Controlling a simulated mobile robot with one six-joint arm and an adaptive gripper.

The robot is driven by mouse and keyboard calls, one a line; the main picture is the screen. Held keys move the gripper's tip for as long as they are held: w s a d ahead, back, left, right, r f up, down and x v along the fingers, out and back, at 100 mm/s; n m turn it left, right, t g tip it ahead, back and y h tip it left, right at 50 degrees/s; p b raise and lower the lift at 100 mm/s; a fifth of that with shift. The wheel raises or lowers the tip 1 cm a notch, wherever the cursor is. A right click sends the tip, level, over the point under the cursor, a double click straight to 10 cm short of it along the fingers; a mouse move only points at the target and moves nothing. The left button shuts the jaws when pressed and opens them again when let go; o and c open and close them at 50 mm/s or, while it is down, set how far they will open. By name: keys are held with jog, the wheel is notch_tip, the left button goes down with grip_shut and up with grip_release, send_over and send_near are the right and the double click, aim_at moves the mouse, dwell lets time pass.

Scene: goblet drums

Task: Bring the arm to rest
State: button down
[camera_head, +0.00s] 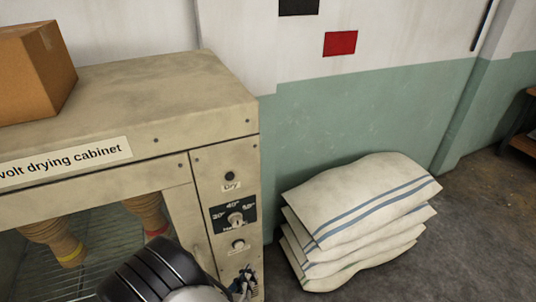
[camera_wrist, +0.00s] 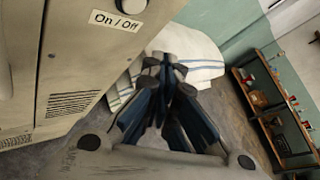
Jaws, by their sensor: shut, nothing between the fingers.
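My gripper (camera_wrist: 172,72) points away from the wrist camera, and its dark fingers come together at the tips with nothing held. In the head view part of my black arm shows at the bottom, in front of the beige drying cabinet (camera_head: 160,95). The cabinet also fills the left side of the wrist view (camera_wrist: 62,75), with an On/Off label (camera_wrist: 117,21) close to my gripper. I cannot see the whole arm's pose.
Goblet drums (camera_head: 52,240) hang inside the cabinet. A cardboard box (camera_head: 35,70) sits on its top. Stacked white sacks (camera_head: 360,200) lie on the floor right of it. A wooden shelf (camera_wrist: 262,100) stands at the right in the wrist view. Floor between is open.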

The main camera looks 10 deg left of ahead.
jog(key=w+d+r+m+g+h, duration=0.3)
jog(key=d+r+m+h, duration=0.3)
jog(key=d+r+m, duration=0.5)
jog(key=s+d+r+m+g+h, duration=0.1)
jog(key=s+d+r+m+g, duration=0.1)
jog(key=d+r+m+g, duration=0.3)
jog(key=s+d+r+m+g, duration=0.1)
jog(key=s+d+r+m, duration=0.2)
jog(key=d, duration=0.4)
jog(key=s+d+r+m+g+y, duration=0.4)
jog(key=s+d+r+m, duration=0.2)
jog(key=s+m, duration=0.4)
jog(key=s+a+r+m+t+y, duration=0.3)
jog(key=s+r+m+y, duration=0.2)
jog(key=m, duration=0.5)
jog(key=shift+t+y, duration=0.3)
jog(key=shift+y, duration=0.2)
jog(key=shift+r, duration=0.1)
